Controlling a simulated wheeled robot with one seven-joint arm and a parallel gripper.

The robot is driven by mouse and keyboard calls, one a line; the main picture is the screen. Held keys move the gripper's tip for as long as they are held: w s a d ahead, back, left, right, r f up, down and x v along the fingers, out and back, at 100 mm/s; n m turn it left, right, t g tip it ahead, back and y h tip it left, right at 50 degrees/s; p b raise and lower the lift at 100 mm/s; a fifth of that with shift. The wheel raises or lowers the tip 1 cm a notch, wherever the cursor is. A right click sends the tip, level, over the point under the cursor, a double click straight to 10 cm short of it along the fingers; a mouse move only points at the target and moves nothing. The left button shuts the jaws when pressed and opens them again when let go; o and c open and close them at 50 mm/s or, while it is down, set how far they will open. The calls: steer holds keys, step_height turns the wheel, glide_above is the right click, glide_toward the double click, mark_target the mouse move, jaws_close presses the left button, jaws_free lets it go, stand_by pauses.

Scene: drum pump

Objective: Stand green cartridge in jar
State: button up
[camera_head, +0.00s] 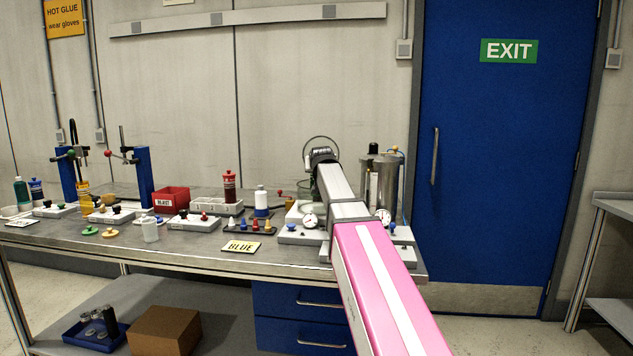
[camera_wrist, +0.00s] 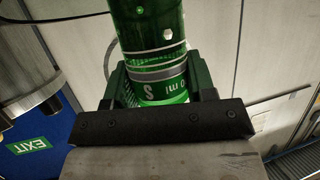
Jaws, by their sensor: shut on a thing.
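A green cartridge (camera_wrist: 152,28) with pale bands and white print fills the upper middle of the wrist view. My gripper (camera_wrist: 160,78) is shut on it, with one dark finger on each side near its banded end. The cartridge's far end runs out of the picture. In the head view my gripper (camera_head: 322,156) is above the right part of the bench, mostly hidden by my own arm, and I cannot make out the cartridge there.
The bench (camera_head: 200,250) is crowded. Blue posts (camera_head: 144,177) stand at left. Steel cylinders (camera_head: 386,185) stand close right of my gripper.

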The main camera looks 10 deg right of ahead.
steer(key=shift+f, duration=1.95)
steer(key=shift+f, duration=0.4)
steer(key=shift+f, duration=0.2)
steer(key=o, duration=1.3)
steer(key=shift+c, duration=0.2)
steer(key=shift+r, duration=0.2)
steer(key=v, duration=1.2)
steer(key=shift+r, duration=0.45)
